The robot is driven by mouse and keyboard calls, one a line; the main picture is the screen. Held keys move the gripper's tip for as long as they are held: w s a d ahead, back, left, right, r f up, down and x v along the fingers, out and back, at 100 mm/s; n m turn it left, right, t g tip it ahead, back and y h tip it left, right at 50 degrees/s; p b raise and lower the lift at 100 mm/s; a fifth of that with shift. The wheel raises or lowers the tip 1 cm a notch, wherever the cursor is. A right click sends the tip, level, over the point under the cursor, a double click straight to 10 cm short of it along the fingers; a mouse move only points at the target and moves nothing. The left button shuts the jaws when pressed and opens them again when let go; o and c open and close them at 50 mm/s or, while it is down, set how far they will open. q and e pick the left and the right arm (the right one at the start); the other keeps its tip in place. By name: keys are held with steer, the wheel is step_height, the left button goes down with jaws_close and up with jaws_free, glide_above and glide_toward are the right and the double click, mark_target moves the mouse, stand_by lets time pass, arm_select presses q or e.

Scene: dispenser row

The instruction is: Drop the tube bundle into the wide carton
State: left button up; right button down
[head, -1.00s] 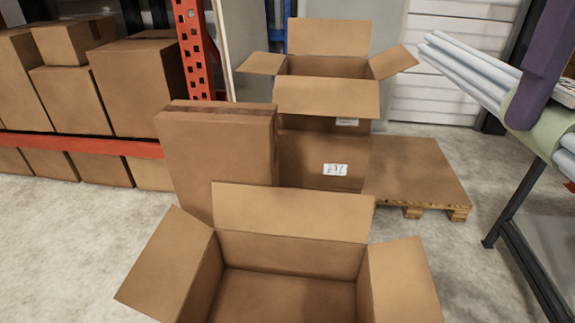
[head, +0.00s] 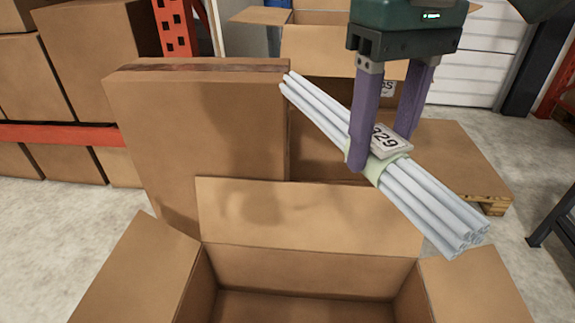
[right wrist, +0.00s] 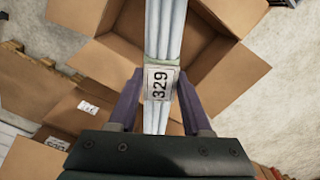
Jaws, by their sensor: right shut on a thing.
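The tube bundle (head: 435,205) is several pale tubes held by a light green band with a white number label. My right gripper (head: 380,155) is shut on it at the band, near its middle. The bundle runs slantwise, its right end nearer the head camera. The wide carton (head: 310,272) stands open at the front, flaps spread. In the head view the bundle shows above its back flap and right side. In the right wrist view the bundle (right wrist: 165,30) crosses over the open carton (right wrist: 80,15), and the label reads 329. My left gripper is not in view.
A tall closed box (head: 205,140) stands just behind the carton at left. Another open carton (head: 330,50) stands further back, partly hidden by my gripper. A wooden pallet (head: 455,165) lies at right. A rack with boxes (head: 70,135) is at far left.

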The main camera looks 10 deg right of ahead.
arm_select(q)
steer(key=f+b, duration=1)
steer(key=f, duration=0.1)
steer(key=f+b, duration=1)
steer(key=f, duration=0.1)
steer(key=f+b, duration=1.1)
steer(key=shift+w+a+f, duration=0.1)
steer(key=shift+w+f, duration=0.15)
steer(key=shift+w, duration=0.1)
arm_select(e)
step_height(320, 180, down, 47)
steer(key=s+n, duration=0.1)
steer(key=n, duration=0.2)
steer(key=shift+s+a, duration=0.2)
steer(key=shift+a, duration=0.2)
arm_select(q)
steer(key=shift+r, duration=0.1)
arm_select(e)
steer(key=shift+c, duration=1.3)
jaws_free()
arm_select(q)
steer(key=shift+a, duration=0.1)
